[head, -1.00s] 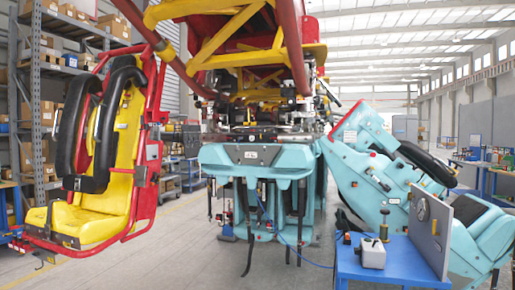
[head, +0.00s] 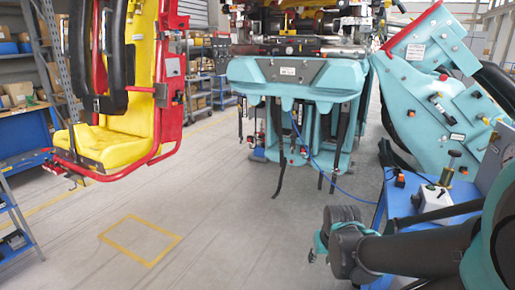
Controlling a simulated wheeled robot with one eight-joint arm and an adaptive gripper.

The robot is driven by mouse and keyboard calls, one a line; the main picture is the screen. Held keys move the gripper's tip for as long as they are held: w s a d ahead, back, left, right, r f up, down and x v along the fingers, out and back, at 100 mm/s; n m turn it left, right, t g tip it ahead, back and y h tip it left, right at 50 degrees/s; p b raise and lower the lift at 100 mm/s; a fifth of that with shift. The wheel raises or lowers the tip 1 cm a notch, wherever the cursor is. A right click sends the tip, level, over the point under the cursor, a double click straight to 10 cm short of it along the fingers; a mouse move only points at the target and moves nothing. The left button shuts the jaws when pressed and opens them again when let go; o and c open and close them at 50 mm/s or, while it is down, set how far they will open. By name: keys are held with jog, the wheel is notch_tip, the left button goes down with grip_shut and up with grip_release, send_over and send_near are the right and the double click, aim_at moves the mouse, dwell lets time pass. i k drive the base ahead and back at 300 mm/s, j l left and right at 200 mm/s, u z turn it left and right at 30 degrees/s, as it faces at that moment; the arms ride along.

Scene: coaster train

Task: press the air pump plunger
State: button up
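The air pump looks to be the small brass cylinder (head: 448,173) standing upright on a blue table at the right. Its plunger (head: 454,154) shows as a dark round knob on top, raised above the cylinder. My arm reaches in from the lower right, in front of the table. What looks like my gripper (head: 320,246) is at the arm's left end, low over the floor, left of the table and well apart from the pump. Its fingers are too unclear to tell open from shut.
A white box (head: 431,199) with a black knob stands close to the pump. The blue table's front (head: 385,212) is partly hidden by my arm. Teal ride seats (head: 295,92) and a yellow seat (head: 125,140) stand behind. The floor (head: 220,220) at centre is clear.

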aim_at(454, 153)
jog(key=i+u, duration=0.1)
jog(key=i, duration=1.9)
jog(key=i+z, duration=0.15)
jog(key=i, duration=0.4)
jog(key=i+j+z, duration=0.15)
jog(key=i, duration=0.35)
jog(key=i+j+z, duration=0.1)
jog(key=i+j, duration=0.15)
jog(key=i, duration=0.3)
